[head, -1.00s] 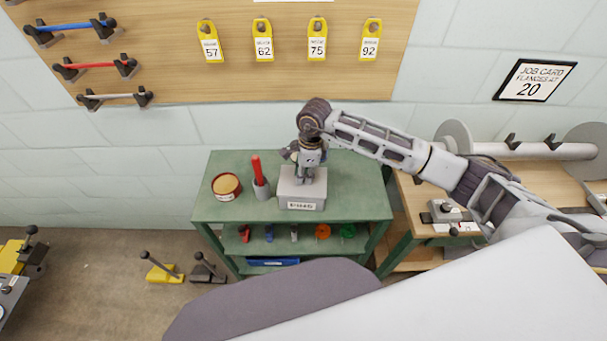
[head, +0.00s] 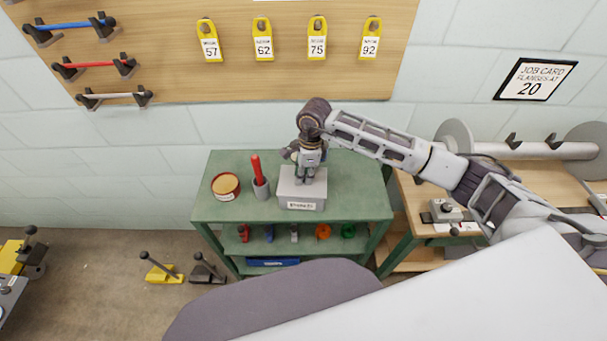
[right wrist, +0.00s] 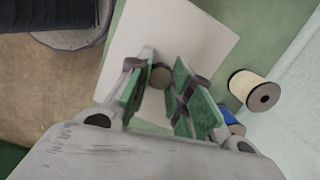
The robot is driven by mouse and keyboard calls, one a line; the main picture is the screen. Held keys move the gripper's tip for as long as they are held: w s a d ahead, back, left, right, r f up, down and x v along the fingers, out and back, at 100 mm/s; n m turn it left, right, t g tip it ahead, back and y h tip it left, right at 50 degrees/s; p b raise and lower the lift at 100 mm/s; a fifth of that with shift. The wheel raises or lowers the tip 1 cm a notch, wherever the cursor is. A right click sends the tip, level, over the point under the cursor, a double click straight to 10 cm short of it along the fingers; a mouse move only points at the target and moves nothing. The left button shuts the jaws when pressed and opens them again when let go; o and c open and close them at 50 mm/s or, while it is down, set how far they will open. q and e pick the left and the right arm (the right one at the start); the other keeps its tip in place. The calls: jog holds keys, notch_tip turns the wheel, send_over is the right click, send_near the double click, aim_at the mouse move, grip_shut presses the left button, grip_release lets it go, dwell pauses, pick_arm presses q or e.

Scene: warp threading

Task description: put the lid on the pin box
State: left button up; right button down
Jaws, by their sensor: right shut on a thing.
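The pin box (head: 300,204) is a grey box with a white label on its front, standing on the green bench top. Its lid (head: 288,186) is a flat pale grey plate over the box; in the right wrist view the lid (right wrist: 195,38) fills the area behind the fingers. My right gripper (head: 306,178) points down over the box and is shut on the lid's round dark knob (right wrist: 160,76). The lid looks level and lined up with the box; I cannot tell whether a thin gap remains. My left gripper is not in view.
In the wrist view a cream spool (right wrist: 254,91) and a blue one (right wrist: 230,118) lie beside the lid. The bench's right side is clear.

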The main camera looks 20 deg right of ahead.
jog(key=shift+f, duration=0.1)
dwell(0.3)
dwell(0.3)
jog(key=c, duration=0.7)
grip_release()
jog(key=shift+r+p, duration=1.25)
jog(key=shift+r, duration=2.3)
grip_shut()
